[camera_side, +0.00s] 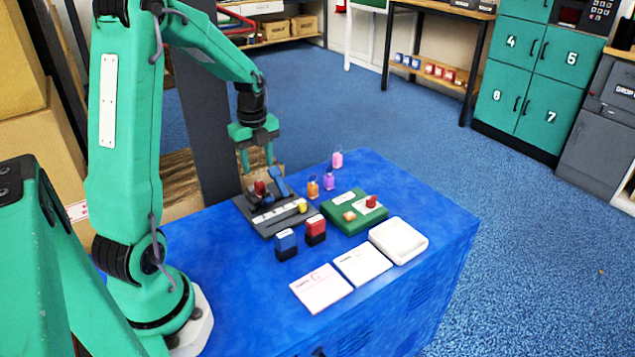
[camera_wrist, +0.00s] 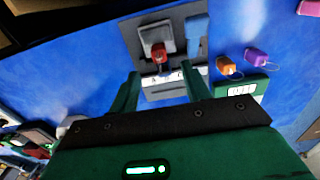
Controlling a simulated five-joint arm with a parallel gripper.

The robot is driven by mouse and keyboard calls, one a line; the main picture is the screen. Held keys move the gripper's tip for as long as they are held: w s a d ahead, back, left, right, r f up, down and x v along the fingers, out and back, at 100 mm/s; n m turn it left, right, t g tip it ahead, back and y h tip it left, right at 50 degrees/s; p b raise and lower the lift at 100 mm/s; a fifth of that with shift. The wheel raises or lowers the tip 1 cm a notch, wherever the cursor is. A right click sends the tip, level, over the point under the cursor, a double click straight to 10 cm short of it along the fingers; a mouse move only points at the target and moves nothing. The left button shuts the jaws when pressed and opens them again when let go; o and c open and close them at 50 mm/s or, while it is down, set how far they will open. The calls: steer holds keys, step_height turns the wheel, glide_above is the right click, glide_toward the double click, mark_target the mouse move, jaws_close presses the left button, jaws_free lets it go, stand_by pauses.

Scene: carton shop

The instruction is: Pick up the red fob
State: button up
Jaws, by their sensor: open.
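Three small fobs lie on the blue table: an orange one (camera_side: 313,188), a purple one (camera_side: 328,181) and a pink one (camera_side: 337,159). None of these looks plainly red. In the wrist view the orange fob (camera_wrist: 226,66), the purple fob (camera_wrist: 256,57) and the pink fob (camera_wrist: 308,8) are right of my fingers. A red knob-like piece (camera_side: 260,187) stands on a grey control unit (camera_side: 268,229); the red piece (camera_wrist: 159,52) also shows between and beyond my fingertips in the wrist view. My gripper (camera_side: 257,168) is open and empty above that unit, left of the fobs.
The grey unit has a blue lever (camera_side: 279,184). A blue stamp (camera_side: 286,245) and a red stamp (camera_side: 316,230) stand in front. A green box (camera_side: 350,220), a white pad (camera_side: 398,239) and two cards (camera_side: 321,288) are nearby. The table's right side is clear.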

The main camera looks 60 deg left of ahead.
mark_target(259, 182)
steer(key=shift+f, duration=1.25)
steer(key=shift+f, duration=0.1)
steer(key=shift+f, duration=2.5)
jaws_close()
